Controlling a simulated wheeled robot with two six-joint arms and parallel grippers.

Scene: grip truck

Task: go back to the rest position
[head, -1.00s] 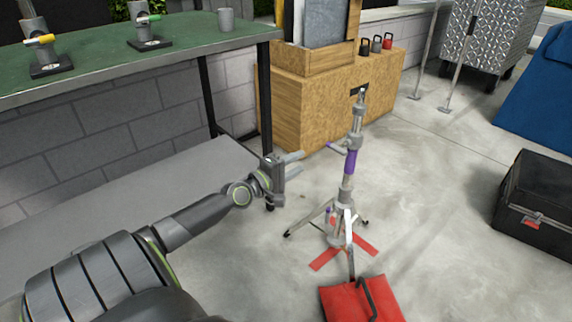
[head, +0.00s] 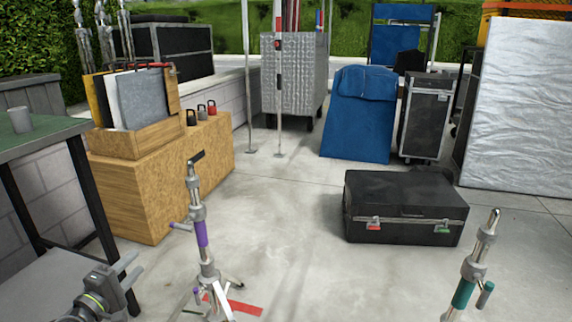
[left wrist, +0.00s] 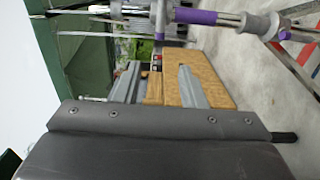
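My left gripper (head: 127,268) is at the lower left of the head view, to the left of a metal stand with a purple collar (head: 201,234). Its two fingers are apart with nothing between them. In the left wrist view the fingers (left wrist: 158,88) also show as spread and empty. The purple-collared stand (left wrist: 195,17) crosses the top of that view, apart from the fingers. My right gripper is in neither view.
A green-topped table (head: 40,138) stands at the left, beside a wooden crate (head: 150,195). A black case (head: 400,212) lies on the floor at centre right. A second stand, with a green collar (head: 463,294), is at lower right. The concrete floor between the stands is open.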

